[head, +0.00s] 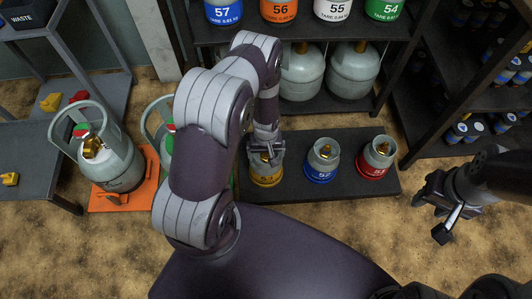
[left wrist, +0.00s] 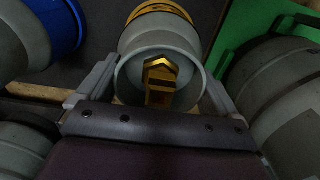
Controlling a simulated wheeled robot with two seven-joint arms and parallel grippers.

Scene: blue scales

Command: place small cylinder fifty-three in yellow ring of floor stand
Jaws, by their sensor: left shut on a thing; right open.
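Small cylinder fifty-three (head: 266,180), grey with a yellow band, is upright at the left end of the dark floor stand (head: 338,188), partly hidden by my left arm. My left gripper (head: 265,152) is shut on its top collar from above. In the left wrist view the fingers (left wrist: 158,90) flank the collar of the cylinder (left wrist: 170,38), with its brass valve inside. I cannot tell whether its base touches the stand. No separate yellow ring can be told apart from the yellow band. My right gripper (head: 441,212) is open and empty, right of the stand.
A blue-banded cylinder (head: 322,158) and a red-banded cylinder (head: 376,157) stand on the same stand to the right. Large cylinders stand on an orange base (head: 137,197) and a green base (left wrist: 250,35) to the left. Shelves (head: 425,118) rise behind and right.

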